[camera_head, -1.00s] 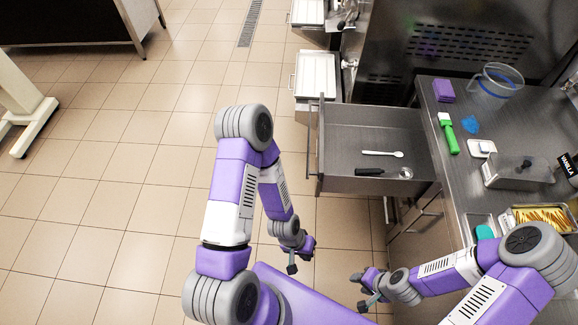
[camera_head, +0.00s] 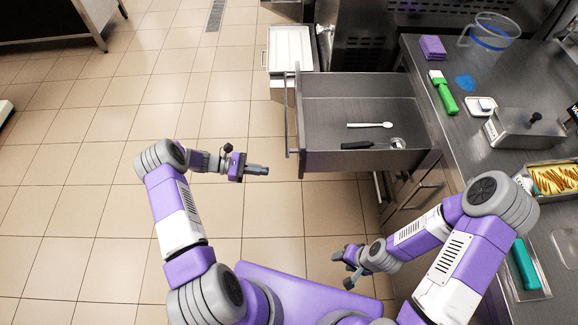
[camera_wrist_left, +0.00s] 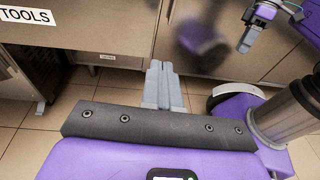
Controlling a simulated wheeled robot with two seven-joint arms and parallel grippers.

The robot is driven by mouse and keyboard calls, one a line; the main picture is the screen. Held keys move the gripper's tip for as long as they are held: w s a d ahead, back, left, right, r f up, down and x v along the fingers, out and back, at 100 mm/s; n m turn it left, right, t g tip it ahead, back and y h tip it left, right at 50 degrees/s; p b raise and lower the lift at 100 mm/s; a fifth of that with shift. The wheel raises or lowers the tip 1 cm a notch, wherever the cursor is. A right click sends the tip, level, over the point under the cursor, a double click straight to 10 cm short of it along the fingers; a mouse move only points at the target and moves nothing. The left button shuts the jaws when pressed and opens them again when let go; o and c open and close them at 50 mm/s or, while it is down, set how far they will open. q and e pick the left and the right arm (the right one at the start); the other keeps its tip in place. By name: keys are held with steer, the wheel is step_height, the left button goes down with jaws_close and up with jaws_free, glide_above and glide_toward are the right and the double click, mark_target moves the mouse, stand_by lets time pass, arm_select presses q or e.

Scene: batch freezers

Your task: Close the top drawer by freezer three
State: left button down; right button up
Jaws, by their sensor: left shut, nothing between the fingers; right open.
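The top drawer (camera_head: 336,162) is pulled out from the metal counter, its handle (camera_head: 289,117) on the left side. A white spoon (camera_head: 368,125) and a black-handled tool (camera_head: 358,145) lie in it. My left gripper (camera_head: 266,170) is shut and empty, left of and just below the drawer's front, apart from it. In the left wrist view its shut fingers (camera_wrist_left: 161,72) point at the counter fronts, with a TOOLS label (camera_wrist_left: 25,17) on a front at the upper left. My right gripper (camera_head: 345,270) is open and empty, below the drawer in the head view.
The counter (camera_head: 420,75) on the right holds a purple stack (camera_head: 433,47), a clear jug (camera_head: 488,40), a green-handled tool (camera_head: 446,98) and a metal box (camera_head: 520,130). A white tray (camera_head: 290,47) stands out beyond the drawer.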

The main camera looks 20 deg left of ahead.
arm_select(q)
steer(key=w+a+r+t+h+b, duration=0.1)
steer(key=w+a+r+t+h, duration=0.1)
steer(key=a, duration=0.2)
steer(key=b+x, duration=0.1)
steer(key=x, duration=1.2)
steer(key=shift+d+n+b, duration=0.15)
steer(key=shift+n+b, duration=0.15)
steer(key=shift+n, duration=0.1)
steer(key=shift+s, duration=0.1)
